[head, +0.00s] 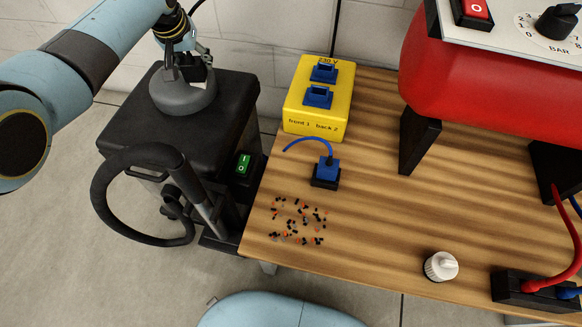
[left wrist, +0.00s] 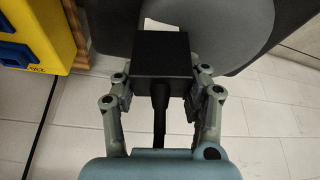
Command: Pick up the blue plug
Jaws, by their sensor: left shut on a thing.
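The blue plug (head: 328,168) stands on the wooden table with a short curved blue cable and a black lower part. My left gripper (head: 196,60) is away from it, up and to the left, over the black machine. It is shut on a black plug-like block (left wrist: 162,62) with a black cable, seen between the fingers (left wrist: 163,90) in the left wrist view. In the head view, the block is mostly hidden by the gripper. My right gripper is in neither view.
A yellow box (head: 297,112) with blue sockets stands behind the blue plug. A grey round part (head: 184,97) lies below my left gripper on the black machine (head: 125,122). Small scattered bits (head: 298,222), a white knob (head: 441,266) and a red tank (head: 480,85) are on the table (head: 375,225).

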